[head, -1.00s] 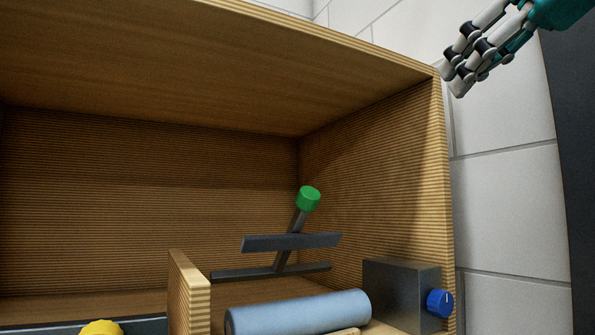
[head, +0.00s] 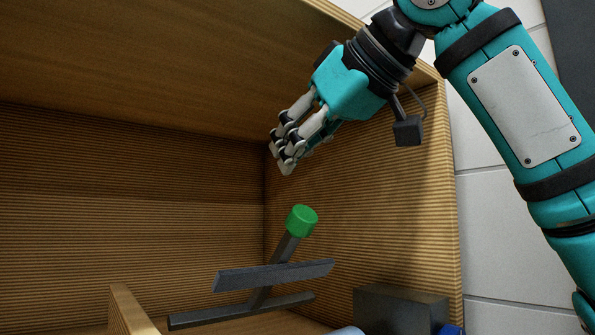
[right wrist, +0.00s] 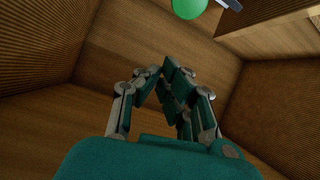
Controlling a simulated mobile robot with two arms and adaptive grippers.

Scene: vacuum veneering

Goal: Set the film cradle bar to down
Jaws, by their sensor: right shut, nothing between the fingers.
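The film cradle bar is a dark grey lever frame (head: 275,275) with a green knob (head: 302,221) on its upper end. It stands tilted up to the right inside the wooden box. My right gripper (head: 283,168) is shut and empty, a little above and left of the green knob, and apart from it. In the right wrist view the fingers (right wrist: 165,72) are drawn together with nothing between them. The green knob (right wrist: 189,7) shows at the top edge of that view, beyond the fingertips. My left gripper is not in view.
The wooden box has a top panel (head: 170,60) above my gripper and a right side wall (head: 400,200) close by. A grey block (head: 400,308) stands at the lower right. A short wooden divider (head: 128,310) stands at the lower left. The space behind the lever is clear.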

